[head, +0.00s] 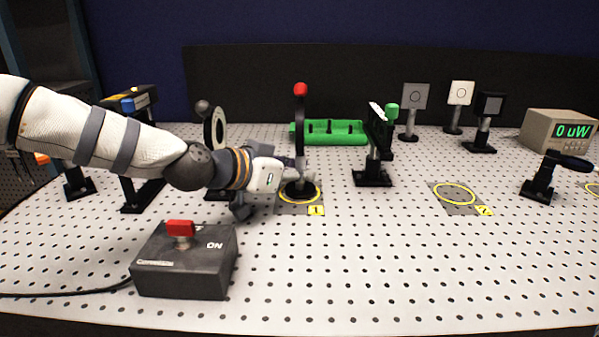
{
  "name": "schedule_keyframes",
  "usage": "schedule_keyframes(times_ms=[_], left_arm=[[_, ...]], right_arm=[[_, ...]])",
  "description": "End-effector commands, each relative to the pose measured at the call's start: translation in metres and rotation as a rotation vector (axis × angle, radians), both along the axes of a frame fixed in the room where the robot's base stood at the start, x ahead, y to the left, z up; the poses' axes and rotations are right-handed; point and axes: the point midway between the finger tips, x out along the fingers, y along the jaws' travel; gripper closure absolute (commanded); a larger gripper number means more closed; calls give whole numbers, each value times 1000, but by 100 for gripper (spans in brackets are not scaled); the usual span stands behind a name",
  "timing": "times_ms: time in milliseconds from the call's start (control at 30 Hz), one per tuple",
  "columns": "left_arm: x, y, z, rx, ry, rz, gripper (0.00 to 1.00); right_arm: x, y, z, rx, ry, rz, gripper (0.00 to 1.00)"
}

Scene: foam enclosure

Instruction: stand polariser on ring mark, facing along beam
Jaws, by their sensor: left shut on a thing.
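The polariser (300,130) is a dark, thin round mount on a post, with a red knob on top. It looks upright and nearly edge-on to me, its faces turned left and right. Its round dark base (299,188) appears inside the yellow ring mark (285,200) with a small yellow tag. I cannot tell whether the base touches the table. My left gripper (292,177) comes from the left and is shut on the polariser's lower post, partly hiding it. My right gripper is not in view.
A black switch box (185,275) with a red knob stands in front. A round-holed mount (219,128) stands behind my left arm. A green rack (335,132) is behind; a black mount (377,150) stands right. Another ring mark (455,194) is empty. A meter (558,132) reads 0 uW.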

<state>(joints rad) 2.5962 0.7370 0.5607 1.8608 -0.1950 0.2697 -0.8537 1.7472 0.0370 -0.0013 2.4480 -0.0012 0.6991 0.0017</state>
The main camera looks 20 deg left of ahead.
Motion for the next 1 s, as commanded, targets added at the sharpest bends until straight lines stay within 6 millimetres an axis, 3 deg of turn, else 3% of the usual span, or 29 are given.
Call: schedule_keyframes(times_ms=[33,67,133,467,800,1000], left_arm=[[0,0,-2,-1,0,0,100],[0,0,-3,0,2,0,81],[0,0,-2,0,1,0,65],[0,0,4,0,-1,0,65],[-54,29,35,-1,-10,2,65],[-62,34,31,0,0,1,65]], right_arm=[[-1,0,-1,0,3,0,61],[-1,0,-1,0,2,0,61],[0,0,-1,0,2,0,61],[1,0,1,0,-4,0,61],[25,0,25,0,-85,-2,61],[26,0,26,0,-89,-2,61]])
